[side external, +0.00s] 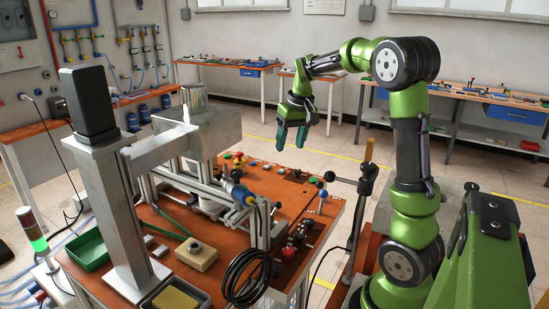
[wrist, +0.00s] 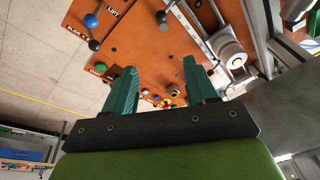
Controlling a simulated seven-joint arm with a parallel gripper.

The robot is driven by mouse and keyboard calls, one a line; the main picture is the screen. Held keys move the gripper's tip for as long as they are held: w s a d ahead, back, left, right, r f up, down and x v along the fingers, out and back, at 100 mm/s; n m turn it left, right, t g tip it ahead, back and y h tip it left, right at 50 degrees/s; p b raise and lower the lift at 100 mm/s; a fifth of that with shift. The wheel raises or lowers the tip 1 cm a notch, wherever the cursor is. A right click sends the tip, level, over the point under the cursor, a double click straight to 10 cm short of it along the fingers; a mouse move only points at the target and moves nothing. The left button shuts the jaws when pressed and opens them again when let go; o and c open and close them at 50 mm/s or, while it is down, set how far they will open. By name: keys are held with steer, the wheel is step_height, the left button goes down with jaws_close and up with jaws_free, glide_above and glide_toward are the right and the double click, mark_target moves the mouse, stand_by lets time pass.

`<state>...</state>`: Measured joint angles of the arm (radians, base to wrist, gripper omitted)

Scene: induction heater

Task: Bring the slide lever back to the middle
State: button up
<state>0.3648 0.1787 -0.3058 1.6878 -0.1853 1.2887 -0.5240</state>
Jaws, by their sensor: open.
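A lever with a blue ball knob (wrist: 91,20) stands on the orange-brown panel at the upper left of the wrist view, beside labels that seem to read SLIDE and LIFT. Its blue knob also shows in the side view (side external: 323,193), near the right edge of the bench. I cannot tell for certain which label belongs to it. My gripper (side external: 291,148) points down above the back of the bench, clear of the panel and of the lever. Its two teal fingers (wrist: 155,78) are apart with nothing between them.
A black-knobbed part (wrist: 161,17) and a metal cylinder (wrist: 231,52) are right of the blue knob in the wrist view. A dark post with a handle (side external: 366,185) stands near the lever. The metal frame and press (side external: 190,128) fill the bench's left.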

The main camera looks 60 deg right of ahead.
mark_target(320, 183)
steer(key=s+d+f+g, duration=0.1)
steer(key=d+f+g, duration=0.15)
steer(key=d, duration=0.45)
steer(key=s+d+f+g, duration=0.1)
steer(key=s+d+f, duration=0.1)
steer(key=d+f, duration=0.35)
steer(key=shift+m+t+h, duration=0.25)
steer(key=shift+m+h, duration=0.05)
steer(key=d+f, duration=0.1)
steer(key=f, duration=0.4)
steer(key=d+f, duration=0.1)
steer(key=f, duration=0.4)
steer(key=d+f, duration=0.1)
steer(key=f, duration=0.4)
steer(key=shift+s+d+f, duration=0.15)
steer(key=shift+s+f, duration=0.1)
steer(key=shift+s, duration=0.15)
jaws_close()
